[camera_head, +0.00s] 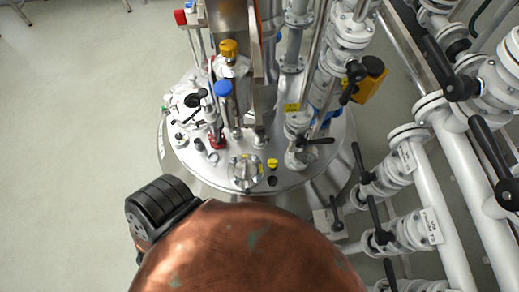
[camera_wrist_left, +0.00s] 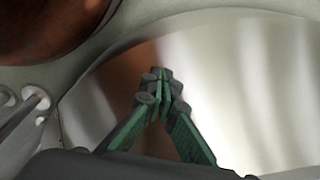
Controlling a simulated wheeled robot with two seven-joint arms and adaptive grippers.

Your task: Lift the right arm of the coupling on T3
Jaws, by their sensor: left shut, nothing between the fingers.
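A steel vessel (camera_head: 215,178) with a crowded round lid stands at the centre of the head view. I cannot read a T3 label or single out the coupling and its right arm among the fittings. A round bolted fitting (camera_head: 245,171) sits at the lid's front edge. My left gripper (camera_wrist_left: 162,85) shows in the left wrist view, its green-padded fingers meeting at the tips with nothing between them. It is in front of a shiny curved steel surface (camera_wrist_left: 240,80); I cannot tell whether it touches. My left gripper is hidden in the head view. My right gripper is in neither view.
A rounded copper surface (camera_head: 245,250) covers the bottom middle of the head view. White pipes (camera_head: 455,210) and black-handled valves (camera_head: 380,222) crowd the right. Grey floor (camera_head: 75,120) at left is clear.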

